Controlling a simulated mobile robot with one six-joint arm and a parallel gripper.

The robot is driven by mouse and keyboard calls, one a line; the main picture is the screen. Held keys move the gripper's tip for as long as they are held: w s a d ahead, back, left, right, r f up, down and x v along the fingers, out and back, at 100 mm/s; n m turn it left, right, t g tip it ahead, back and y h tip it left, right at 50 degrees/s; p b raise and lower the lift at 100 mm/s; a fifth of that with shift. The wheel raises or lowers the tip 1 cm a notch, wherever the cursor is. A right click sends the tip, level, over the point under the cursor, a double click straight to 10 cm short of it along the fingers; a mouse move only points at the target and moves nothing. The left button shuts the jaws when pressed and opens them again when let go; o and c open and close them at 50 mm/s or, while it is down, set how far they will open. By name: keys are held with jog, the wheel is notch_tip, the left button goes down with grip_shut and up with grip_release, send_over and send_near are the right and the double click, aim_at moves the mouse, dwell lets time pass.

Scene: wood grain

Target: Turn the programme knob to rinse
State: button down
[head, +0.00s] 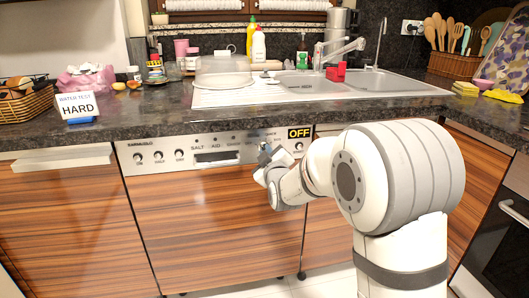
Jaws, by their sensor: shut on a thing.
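The dishwasher's pale control panel (140,168) runs below the worktop, above a wood-grain door (210,225). Small round knobs sit at its left end, and another knob (299,147) sits at the right under a black OFF display (299,133). My gripper (264,156) is at the right part of the panel, shut on the programme knob. The gripper hides most of this knob, so its pointer cannot be read. The small print around it is too blurred to read surely.
A sign reading HARD (77,106) stands on the worktop at left. The sink (330,84), bottles and a drainer with dishes are above the panel. The worktop edge overhangs just above my gripper. The floor before the door is clear.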

jog(key=m+b, duration=0.2)
jog(key=m, duration=0.1)
jog(key=shift+f+m, duration=0.1)
jog(key=shift+m, duration=0.2)
jog(key=c, duration=1.3)
grip_release()
jog(key=shift+b+v, duration=1.75)
jog(key=shift+v, duration=1.8)
